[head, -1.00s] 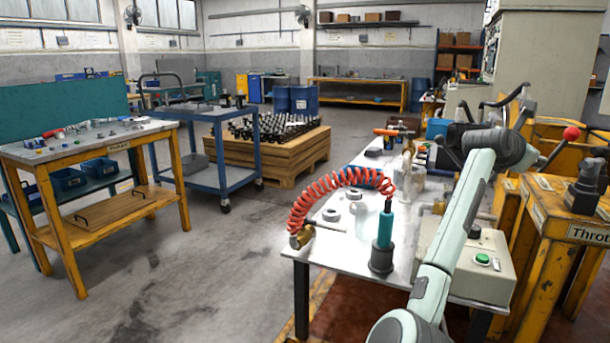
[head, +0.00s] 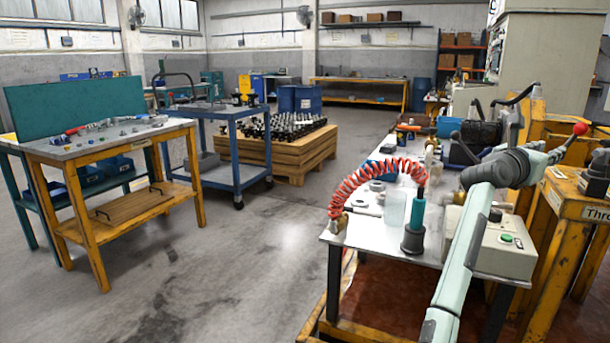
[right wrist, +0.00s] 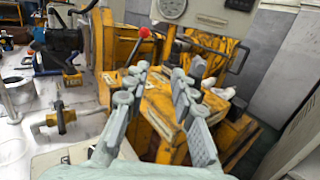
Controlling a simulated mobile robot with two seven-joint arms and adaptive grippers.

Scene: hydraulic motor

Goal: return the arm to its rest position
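My right arm (head: 466,250) comes up from the bottom of the head view and bends at a dark joint. My right gripper (head: 568,147) points to the right there, in front of the yellow machine and near a red knob. In the right wrist view my right gripper (right wrist: 160,85) has its two fingers spread apart, with nothing between them. It appears apart from the machine. My left gripper is not in view.
A metal workbench (head: 376,228) with a red coiled hose (head: 378,171) and several parts lies left of my arm. A yellow machine (head: 565,225) stands right, its red knob (head: 580,129) also in the wrist view (right wrist: 144,32). The floor (head: 265,265) at left-centre is open.

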